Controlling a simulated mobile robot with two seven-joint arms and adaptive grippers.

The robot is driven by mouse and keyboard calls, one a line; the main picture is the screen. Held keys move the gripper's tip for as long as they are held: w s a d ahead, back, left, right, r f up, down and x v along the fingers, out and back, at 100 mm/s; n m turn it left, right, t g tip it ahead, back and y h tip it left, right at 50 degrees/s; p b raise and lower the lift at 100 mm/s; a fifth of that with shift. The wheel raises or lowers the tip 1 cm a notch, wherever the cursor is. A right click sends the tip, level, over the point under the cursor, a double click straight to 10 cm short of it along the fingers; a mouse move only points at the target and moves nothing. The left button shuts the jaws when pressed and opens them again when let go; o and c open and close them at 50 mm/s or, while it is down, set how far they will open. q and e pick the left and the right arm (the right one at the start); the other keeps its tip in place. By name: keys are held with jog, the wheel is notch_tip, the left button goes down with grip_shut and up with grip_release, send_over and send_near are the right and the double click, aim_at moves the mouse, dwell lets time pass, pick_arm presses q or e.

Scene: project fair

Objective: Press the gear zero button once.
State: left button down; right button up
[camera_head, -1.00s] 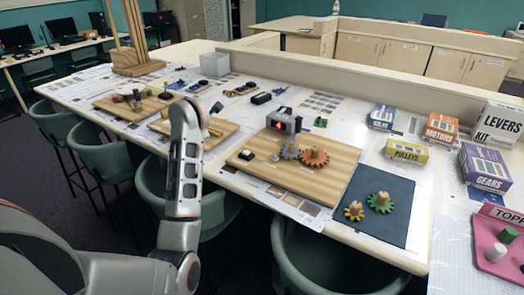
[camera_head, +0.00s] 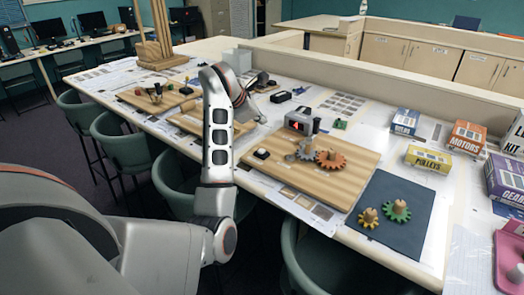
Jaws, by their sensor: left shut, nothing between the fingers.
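A wooden board (camera_head: 330,184) on the table carries a small black button box with a white top (camera_head: 262,153) at its left edge. I take this for the gear zero button. A grey gear (camera_head: 306,150) and an orange-brown gear (camera_head: 331,159) sit on the board, in front of a grey box with a red display (camera_head: 299,121). My left arm reaches in from the left. My left gripper (camera_head: 262,119) is shut and empty, small and partly hidden by the arm, above and behind the button and apart from it. My right gripper is not in view.
Boxes such as the yellow pulleys box (camera_head: 428,159) stand at the right. Another board (camera_head: 188,122) lies left of my arm. Green chairs line the table's front.

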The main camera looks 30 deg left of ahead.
aim_at(261, 151)
pick_arm(q)
notch_tip(261, 151, down, 8)
jog(key=b, duration=0.6)
jog(key=shift+f+b, duration=0.35)
jog(key=shift+f, duration=0.1)
dwell(0.8)
jog(key=shift+f, duration=0.1)
jog(key=shift+f, duration=0.3)
dwell(0.5)
